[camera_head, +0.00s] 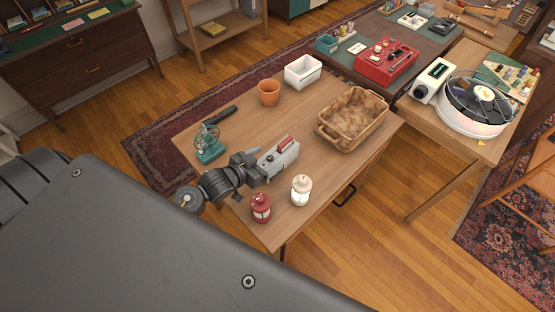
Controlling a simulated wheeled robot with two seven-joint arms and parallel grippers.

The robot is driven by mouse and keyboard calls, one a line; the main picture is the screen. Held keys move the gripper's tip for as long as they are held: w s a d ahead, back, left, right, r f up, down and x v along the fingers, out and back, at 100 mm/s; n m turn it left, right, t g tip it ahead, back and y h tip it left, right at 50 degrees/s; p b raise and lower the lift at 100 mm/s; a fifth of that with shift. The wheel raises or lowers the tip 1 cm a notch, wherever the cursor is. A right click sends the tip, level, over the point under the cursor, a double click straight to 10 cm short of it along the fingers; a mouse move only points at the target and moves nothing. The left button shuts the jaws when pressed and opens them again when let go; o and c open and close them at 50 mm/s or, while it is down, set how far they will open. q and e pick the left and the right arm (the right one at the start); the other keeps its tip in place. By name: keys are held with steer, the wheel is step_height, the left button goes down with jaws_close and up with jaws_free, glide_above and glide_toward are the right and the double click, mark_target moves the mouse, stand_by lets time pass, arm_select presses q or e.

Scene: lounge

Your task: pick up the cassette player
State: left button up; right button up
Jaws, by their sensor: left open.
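A small pale grey box with a red part on top, which looks like the cassette player (281,158), lies on the wooden table, left of its middle. My left arm comes in from the left, low over the table. My left gripper (256,164) is open at the near left end of the box. Its fingers are small and dark here, and I cannot tell whether they touch the box or stand around it. My right gripper does not show.
The wooden table (335,175) also holds a teal fan (208,146), orange pot (269,93), white bin (303,71), brown basket (353,119), red lantern (261,208) and white lantern (300,190). Bare tabletop lies right of the box.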

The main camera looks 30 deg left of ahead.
mark_target(272, 156)
arm_select(q)
steer(key=p+x, duration=0.1)
steer(key=x, duration=0.4)
steer(key=shift+a, duration=0.15)
steer(key=c, duration=1.4)
step_height(272, 156, up, 10)
steer(key=shift+r, duration=0.1)
